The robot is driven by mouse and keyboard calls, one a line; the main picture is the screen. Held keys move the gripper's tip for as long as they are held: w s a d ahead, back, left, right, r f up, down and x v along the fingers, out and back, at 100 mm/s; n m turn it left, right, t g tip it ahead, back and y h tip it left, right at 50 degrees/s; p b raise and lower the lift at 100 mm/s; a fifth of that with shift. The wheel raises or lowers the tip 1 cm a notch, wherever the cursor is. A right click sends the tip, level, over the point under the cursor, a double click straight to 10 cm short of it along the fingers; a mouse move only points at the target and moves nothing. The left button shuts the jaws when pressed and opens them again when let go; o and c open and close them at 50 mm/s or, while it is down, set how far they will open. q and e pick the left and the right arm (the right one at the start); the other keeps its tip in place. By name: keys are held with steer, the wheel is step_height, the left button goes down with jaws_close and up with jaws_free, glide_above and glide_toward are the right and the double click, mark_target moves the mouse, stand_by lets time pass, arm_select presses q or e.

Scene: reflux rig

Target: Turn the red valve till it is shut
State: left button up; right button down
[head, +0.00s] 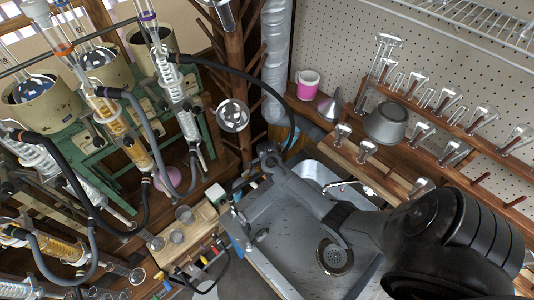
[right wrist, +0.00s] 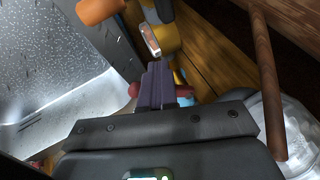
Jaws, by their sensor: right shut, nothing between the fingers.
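In the right wrist view a red part (right wrist: 133,90), which looks like the red valve's handle, shows on the left of my right gripper's shut fingers (right wrist: 156,82), with more red at their right. The fingers cover its middle, and I cannot tell whether they touch it. My right gripper (head: 268,156) also shows in the head view, reaching over the sink's far left corner, where I cannot make out the red valve. How far the valve is turned cannot be read. My left gripper is not in view.
The steel sink (head: 290,240) lies under my right arm. A wooden stand (head: 233,70) and a silver duct (head: 276,60) rise behind the gripper. Glassware with black hoses (head: 240,73) fills the left. An orange part (right wrist: 100,10) is near the fingers in the wrist view.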

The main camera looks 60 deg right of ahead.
steer(key=shift+s+d+r+p, duration=0.1)
steer(key=shift+s+d+p, duration=0.05)
steer(key=shift+s+p, duration=0.4)
steer(key=shift+s+d+p, duration=0.15)
steer(key=shift+s+p, duration=0.25)
steer(key=shift+s, duration=0.15)
steer(key=shift+s+d+p, duration=0.3)
steer(key=shift+s+p, duration=0.1)
steer(key=shift+s, duration=0.15)
steer(key=shift+s+d+r+p, duration=0.2)
steer(key=shift+r+p, duration=0.5)
steer(key=shift+p, duration=0.25)
steer(key=shift+s+d+r+p, duration=0.15)
steer(key=shift+s+r+p, duration=0.1)
steer(key=shift+r+p, duration=0.6)
steer(key=shift+s+d+r+p, duration=0.2)
steer(key=shift+r+p, duration=0.4)
steer(key=shift+p, duration=0.45)
